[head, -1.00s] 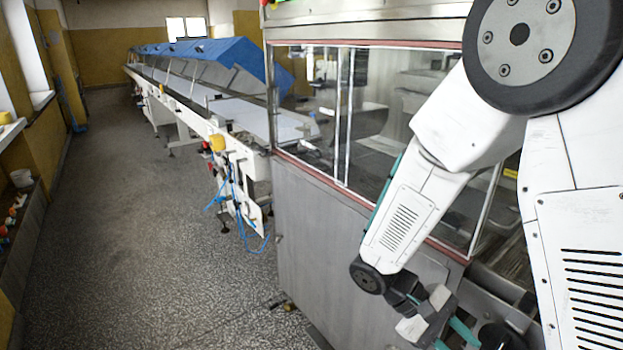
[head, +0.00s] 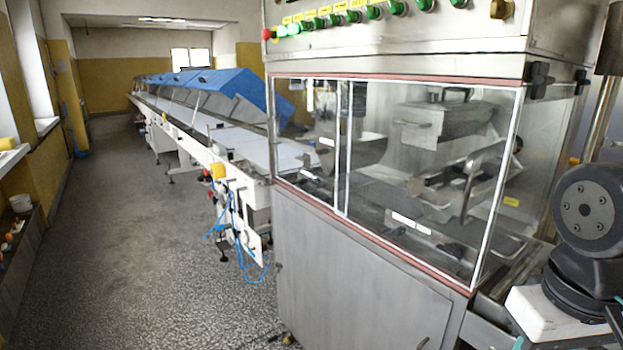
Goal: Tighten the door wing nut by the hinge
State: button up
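The machine's glazed door (head: 497,185) has a white frame and takes up the middle and right of the head view. A dark knob-like fitting (head: 539,79) sits at the upper right corner of the glazing. A second dark fitting (head: 581,81) is on the side face just right of it. I cannot tell which of these is the wing nut or the hinge, or how tight either is. My gripper is out of view. Only a dark joint and a white link of my arm show at the lower right edge.
A control panel with green buttons (head: 346,16) and a red button (head: 267,34) runs above the glazing. A long conveyor (head: 180,118) with blue covers (head: 228,85) recedes at the left. Blue hoses (head: 233,222) hang by its near end. The speckled floor (head: 130,260) left of the machine is clear.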

aim_at(279, 266)
jog(key=k, duration=0.65)
jog(key=u, duration=0.6)
jog(key=i, duration=0.7)
jog(key=u, duration=0.8)
jog(key=i, duration=1.55)
jog(key=z, duration=0.95)
jog(key=i, duration=0.45)
jog(key=z, duration=0.45)
